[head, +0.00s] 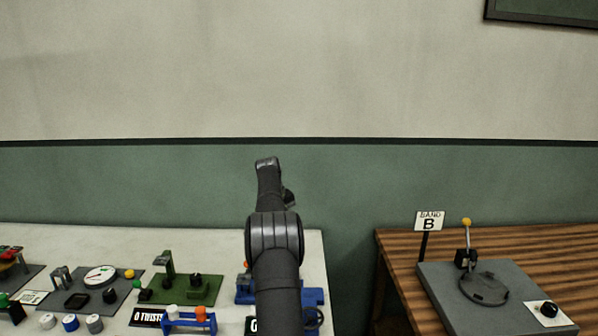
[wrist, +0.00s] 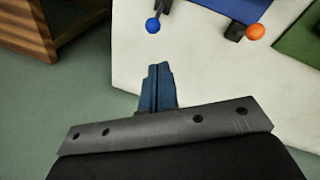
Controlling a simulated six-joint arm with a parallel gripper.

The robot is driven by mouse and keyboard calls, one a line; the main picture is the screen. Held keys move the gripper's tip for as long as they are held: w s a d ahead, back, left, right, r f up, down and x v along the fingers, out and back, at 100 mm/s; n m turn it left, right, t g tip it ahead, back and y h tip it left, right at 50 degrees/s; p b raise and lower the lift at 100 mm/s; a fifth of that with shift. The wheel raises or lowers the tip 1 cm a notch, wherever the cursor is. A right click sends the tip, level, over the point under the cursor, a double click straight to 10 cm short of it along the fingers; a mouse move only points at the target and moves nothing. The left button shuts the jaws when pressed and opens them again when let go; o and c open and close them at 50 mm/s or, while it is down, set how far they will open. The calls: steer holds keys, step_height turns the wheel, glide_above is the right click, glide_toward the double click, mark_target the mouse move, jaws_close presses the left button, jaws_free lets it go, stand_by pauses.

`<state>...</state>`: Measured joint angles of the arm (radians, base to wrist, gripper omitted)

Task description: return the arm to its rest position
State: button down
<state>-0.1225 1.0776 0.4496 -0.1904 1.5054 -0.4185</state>
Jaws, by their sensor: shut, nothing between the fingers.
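My gripper (wrist: 158,70) shows in the wrist view with its two blue fingers pressed together and nothing between them. It is above the edge of the white table (wrist: 150,40), with the fingers over the tabletop in the picture and green floor beside it. The gripper's fingers cannot be made out there.
The white table (head: 235,270) on the left holds several devices, including a green stand (head: 185,288) and spools on a blue rack (head: 190,325). Blue (wrist: 153,25) and orange (wrist: 255,32) knobs lie beyond my fingers.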

steer(key=shift+s+d+f+t, duration=0.25)
steer(key=shift+s+f+t, duration=0.9)
steer(key=shift+f, duration=0.8)
steer(key=shift+s+d+f+t, duration=0.2)
steer(key=shift+s+f+t, duration=0.6)
steer(key=shift+s+f, duration=0.9)
steer(key=shift+s+d+f+t, duration=0.25)
steer(key=shift+s+f+t, duration=0.8)
steer(key=shift+f, duration=1.1)
steer(key=shift+s+m, duration=0.1)
steer(key=shift+m, duration=0.2)
